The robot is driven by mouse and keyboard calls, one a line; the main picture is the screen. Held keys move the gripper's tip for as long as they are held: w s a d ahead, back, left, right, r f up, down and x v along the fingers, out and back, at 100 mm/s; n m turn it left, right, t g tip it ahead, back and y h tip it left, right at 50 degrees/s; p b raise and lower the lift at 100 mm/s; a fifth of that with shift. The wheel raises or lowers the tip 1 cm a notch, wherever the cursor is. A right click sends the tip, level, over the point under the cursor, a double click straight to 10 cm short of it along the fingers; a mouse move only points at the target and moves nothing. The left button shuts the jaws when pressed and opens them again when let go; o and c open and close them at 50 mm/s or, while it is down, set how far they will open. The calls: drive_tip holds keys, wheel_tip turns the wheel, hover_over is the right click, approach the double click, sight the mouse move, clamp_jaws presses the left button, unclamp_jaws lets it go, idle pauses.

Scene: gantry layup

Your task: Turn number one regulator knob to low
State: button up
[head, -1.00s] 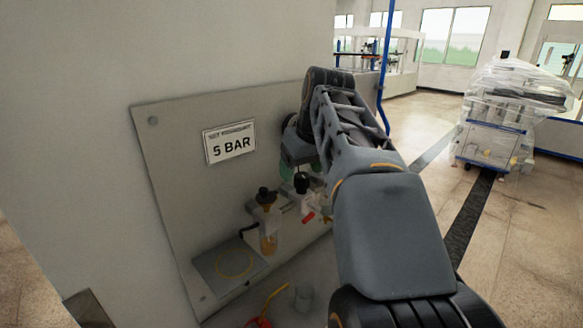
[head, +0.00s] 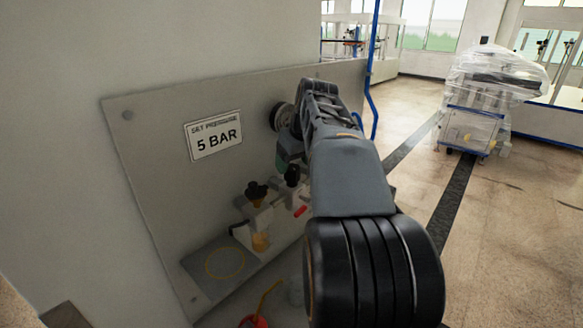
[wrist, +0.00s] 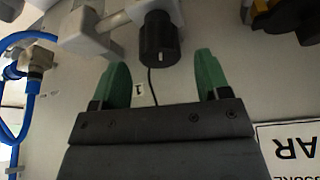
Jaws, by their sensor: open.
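In the head view the black knob (head: 292,175) stands upright on the fittings below my gripper. My gripper (wrist: 162,76) is open, its two green fingers apart. The knob lies just beyond the fingertips, roughly midway between them, and nothing is held.
A grey panel (head: 160,150) carries a 5 BAR sign (head: 213,134). Another black-topped unit (head: 257,192) with an amber bowl stands left of the knob. A red valve handle (head: 301,211) is close by. Blue hose (wrist: 18,128) runs at the wrist view's left. Open floor lies to the right.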

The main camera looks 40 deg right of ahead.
drive_tip(key=shift+x, duration=1.4)
drive_tip(key=shift+c, duration=0.2)
